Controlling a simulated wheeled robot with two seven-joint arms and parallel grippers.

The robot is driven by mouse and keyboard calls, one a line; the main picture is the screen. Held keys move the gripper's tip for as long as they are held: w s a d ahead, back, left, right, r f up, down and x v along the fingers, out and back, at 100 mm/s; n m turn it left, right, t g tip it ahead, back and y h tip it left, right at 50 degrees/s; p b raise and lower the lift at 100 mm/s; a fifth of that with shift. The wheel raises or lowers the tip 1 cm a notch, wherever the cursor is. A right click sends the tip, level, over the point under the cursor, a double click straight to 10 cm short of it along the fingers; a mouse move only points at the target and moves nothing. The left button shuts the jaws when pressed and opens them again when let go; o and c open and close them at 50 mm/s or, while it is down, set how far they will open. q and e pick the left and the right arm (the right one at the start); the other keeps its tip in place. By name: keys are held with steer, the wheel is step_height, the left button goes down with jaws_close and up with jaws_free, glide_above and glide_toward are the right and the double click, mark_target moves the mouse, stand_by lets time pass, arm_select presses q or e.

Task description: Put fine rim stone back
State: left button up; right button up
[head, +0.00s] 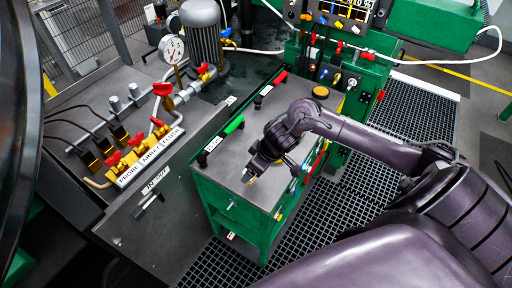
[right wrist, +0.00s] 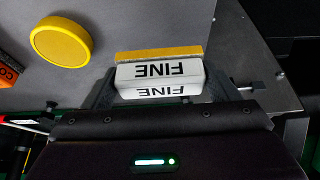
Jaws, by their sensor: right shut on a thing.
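The fine rim stone (right wrist: 160,75) is a white block marked FINE with a yellow strip along one long edge. In the right wrist view its lettering appears upside down. My right gripper (right wrist: 160,87) is shut on it, one finger at each end. In the head view this gripper (head: 250,176) is over the front part of the grey top of a green cabinet (head: 232,168), and the stone is mostly hidden by it. I cannot tell whether the stone touches the top. My left gripper is not in view.
A yellow disc (right wrist: 61,39) and an orange block (right wrist: 8,72) lie left of the stone in the right wrist view. A green-and-black item (head: 234,125) lies on the cabinet top. Left stands a bench with red-handled valves (head: 162,89) and a gauge (head: 172,50).

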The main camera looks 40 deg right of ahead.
mark_target(256, 181)
step_height(256, 181, down, 4)
steer(key=shift+f, duration=0.35)
arm_select(q)
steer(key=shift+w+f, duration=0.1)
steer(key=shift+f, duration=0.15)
steer(key=shift+b, duration=0.3)
arm_select(e)
steer(key=shift+f, duration=0.1)
steer(key=o, duration=0.8)
arm_select(q)
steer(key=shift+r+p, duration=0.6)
steer(key=shift+p, duration=0.05)
arm_select(e)
steer(key=v, duration=1.2)
